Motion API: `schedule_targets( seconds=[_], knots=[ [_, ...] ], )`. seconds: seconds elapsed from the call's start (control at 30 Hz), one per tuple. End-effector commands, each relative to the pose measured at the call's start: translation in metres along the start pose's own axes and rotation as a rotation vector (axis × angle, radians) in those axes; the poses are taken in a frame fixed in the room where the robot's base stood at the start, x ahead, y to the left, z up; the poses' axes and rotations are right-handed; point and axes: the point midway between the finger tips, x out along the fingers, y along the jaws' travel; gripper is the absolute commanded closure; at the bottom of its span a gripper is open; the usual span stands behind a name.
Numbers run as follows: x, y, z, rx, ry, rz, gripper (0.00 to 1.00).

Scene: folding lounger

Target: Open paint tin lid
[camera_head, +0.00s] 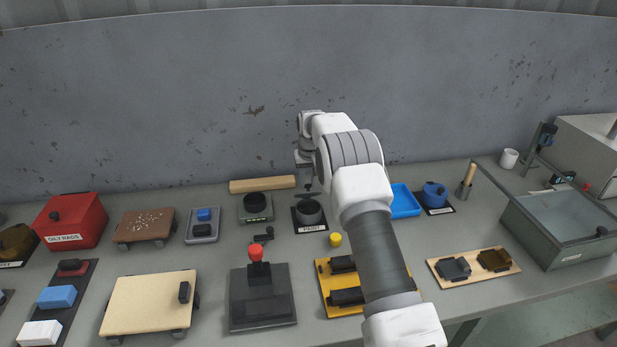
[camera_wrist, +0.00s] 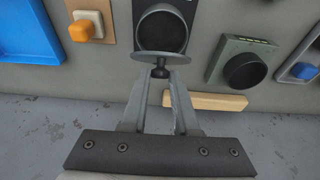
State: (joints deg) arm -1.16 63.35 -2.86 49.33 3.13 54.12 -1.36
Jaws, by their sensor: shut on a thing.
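The paint tin (camera_head: 308,213) stands on a dark labelled base at the middle back of the bench. In the wrist view the tin (camera_wrist: 163,27) shows a dark, open mouth. Its grey round lid (camera_wrist: 160,56) stands tilted up, seen nearly edge-on, at the wall side of the mouth. I cannot tell whether the lid still touches the rim. My gripper (camera_wrist: 160,79) is shut on the dark knob (camera_wrist: 160,72) of the lid. In the head view my gripper (camera_head: 308,187) is just behind and above the tin, partly hidden by my arm.
A green unit with a black knob (camera_head: 255,207) stands left of the tin, and a wooden bar (camera_head: 262,184) lies behind. A blue tray (camera_head: 404,202) lies to the right. The grey wall is close behind.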

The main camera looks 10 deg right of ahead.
Motion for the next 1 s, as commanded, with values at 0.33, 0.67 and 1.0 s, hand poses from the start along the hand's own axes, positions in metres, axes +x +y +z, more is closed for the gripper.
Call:
schedule_targets(
  seconds=[0.33,0.67,1.0],
  knots=[
    [-0.0027,-0.0007,-0.0116,-0.001,-0.061,-0.001,1.0],
    [-0.0023,-0.0005,-0.0104,0.0,-0.098,-0.001,1.0],
    [-0.002,-0.0004,-0.0091,0.0,-0.102,-0.001,0.59]
  ],
)
